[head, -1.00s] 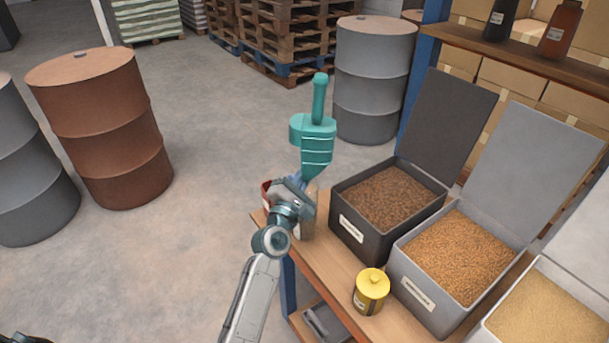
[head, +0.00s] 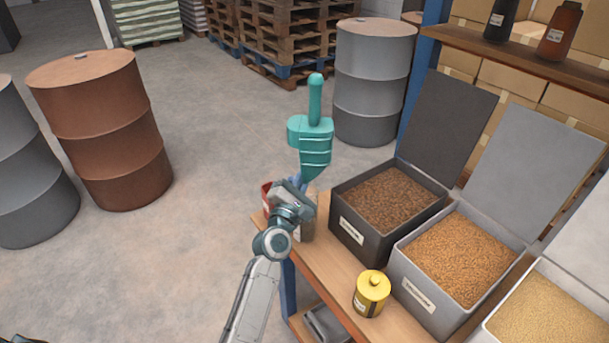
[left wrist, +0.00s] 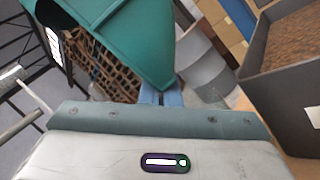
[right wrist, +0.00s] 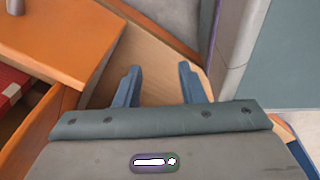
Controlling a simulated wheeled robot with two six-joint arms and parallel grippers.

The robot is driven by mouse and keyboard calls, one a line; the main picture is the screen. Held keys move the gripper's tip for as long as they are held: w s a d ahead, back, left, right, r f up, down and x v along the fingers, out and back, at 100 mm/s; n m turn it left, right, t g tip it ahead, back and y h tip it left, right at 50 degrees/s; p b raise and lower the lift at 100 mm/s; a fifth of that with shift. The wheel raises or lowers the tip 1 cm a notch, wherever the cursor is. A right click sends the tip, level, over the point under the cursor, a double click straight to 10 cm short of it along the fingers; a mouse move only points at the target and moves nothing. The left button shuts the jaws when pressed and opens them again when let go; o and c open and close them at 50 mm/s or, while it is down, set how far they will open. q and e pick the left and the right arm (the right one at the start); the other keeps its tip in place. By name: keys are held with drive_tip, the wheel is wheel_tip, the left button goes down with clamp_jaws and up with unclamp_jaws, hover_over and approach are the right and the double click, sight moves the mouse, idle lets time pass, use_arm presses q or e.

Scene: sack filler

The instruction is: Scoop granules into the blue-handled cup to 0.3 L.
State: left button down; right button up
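A teal scoop (head: 314,140) with ridged lines stands in the air, its round handle up and its narrow end down at my left gripper (head: 297,182). In the left wrist view the scoop (left wrist: 130,40) fills the top, and the blue fingers (left wrist: 160,96) are close together at its narrow end; their contact is partly hidden. Behind my left gripper, a clear-sided container (head: 308,222) with brownish contents stands on the bench corner, partly covered. I cannot make out a blue handle. Dark-brown granules (head: 388,198) and orange-brown granules (head: 458,258) fill open bins. My right gripper (right wrist: 160,82) is open and empty.
The wooden bench (head: 338,275) carries a yellow lidded canister (head: 371,294), the dark bin (head: 362,240), the grey bin (head: 425,305) and a pale-granule bin. A red item (head: 266,196) sits by my left gripper. An orange cabinet (right wrist: 60,45) stands near my right gripper. Drums stand behind on open floor.

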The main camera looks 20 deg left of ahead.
use_arm(q)
drive_tip(key=shift+r+m+p, duration=0.45)
drive_tip(key=shift+m+p, duration=0.05)
drive_tip(key=shift+p, duration=0.15)
drive_tip(key=shift+r+m+g+h+p, duration=0.3)
drive_tip(key=shift+r+m+g+p, duration=0.3)
drive_tip(key=shift+m+p, duration=0.45)
drive_tip(key=r+m+p, duration=0.1)
drive_tip(key=m+p, duration=0.1)
drive_tip(key=p, duration=0.1)
drive_tip(key=shift+r+h, duration=0.15)
drive_tip(key=shift+h, duration=0.15)
drive_tip(key=shift+m+g+p, duration=0.4)
drive_tip(key=shift+m+p, duration=0.15)
drive_tip(key=shift+p, duration=0.05)
drive_tip(key=shift+f, duration=0.2)
use_arm(e)
drive_tip(key=s+d+r, duration=0.1)
drive_tip(key=s+r, duration=0.2)
drive_tip(key=s, duration=0.4)
drive_tip(key=shift+s, duration=0.1)
